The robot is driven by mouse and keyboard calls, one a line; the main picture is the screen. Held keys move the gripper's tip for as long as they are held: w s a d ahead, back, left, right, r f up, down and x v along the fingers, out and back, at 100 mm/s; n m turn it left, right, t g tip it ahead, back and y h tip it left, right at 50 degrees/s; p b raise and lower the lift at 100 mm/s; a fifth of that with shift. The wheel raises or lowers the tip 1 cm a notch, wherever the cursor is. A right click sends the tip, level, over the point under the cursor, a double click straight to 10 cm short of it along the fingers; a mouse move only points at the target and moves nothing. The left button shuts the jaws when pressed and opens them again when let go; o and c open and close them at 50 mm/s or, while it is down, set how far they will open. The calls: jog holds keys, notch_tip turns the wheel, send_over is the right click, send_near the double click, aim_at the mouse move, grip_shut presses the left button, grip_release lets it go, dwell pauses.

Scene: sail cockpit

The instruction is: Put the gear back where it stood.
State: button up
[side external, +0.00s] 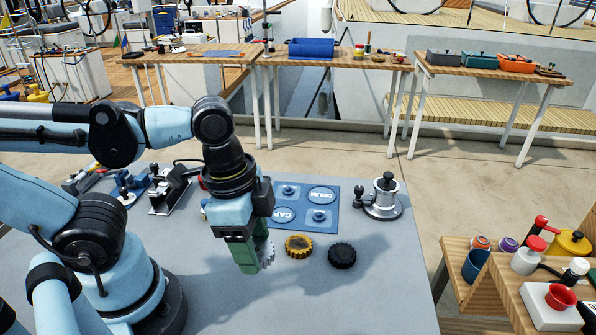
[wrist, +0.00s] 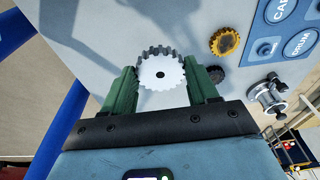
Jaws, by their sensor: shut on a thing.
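My gripper (side external: 250,258) has green fingers and points down over the grey table (side external: 370,300). It is shut on a light grey gear (side external: 265,252). In the wrist view the gear (wrist: 160,73) sits between the two green fingers of my gripper (wrist: 163,80), with its toothed rim and centre hole showing. I cannot tell whether it touches the table. A yellow-brown gear (side external: 298,246) lies just right of my gripper, and a black gear (side external: 342,256) lies further right. They also show in the wrist view, yellow-brown (wrist: 224,41) and black (wrist: 215,74).
A blue board (side external: 333,215) marked CAP and DRUM lies behind the gears, with small knobbed parts on it. A metal winch (side external: 383,198) stands at the table's back right. Metal fittings (side external: 172,195) stand at the left behind my arm. The table front is clear.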

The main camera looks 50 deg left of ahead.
jog(key=w+a+f, duration=0.1)
jog(key=a+f, duration=0.1)
jog(key=a, duration=0.1)
jog(key=w+a+f, duration=0.2)
jog(key=a, duration=0.2)
jog(key=w+a+f, duration=0.1)
jog(key=a+f, duration=0.2)
jog(key=shift+w+a, duration=0.2)
jog(key=shift+w, duration=0.2)
jog(key=shift+f, duration=2)
jog(key=shift+f, duration=0.1)
jog(key=o, duration=1.2)
jog(key=shift+c, duration=0.2)
jog(key=shift+s+a+r, duration=0.6)
jog(key=shift+r, duration=5.35)
jog(key=w+d+r+n+t+y, duration=0.1)
jog(key=w+d+n+t, duration=0.2)
jog(key=w+n+t, duration=0.3)
jog(key=n, duration=0.3)
jog(key=shift+w+d+r, duration=0.25)
jog(key=shift+w+r, duration=0.05)
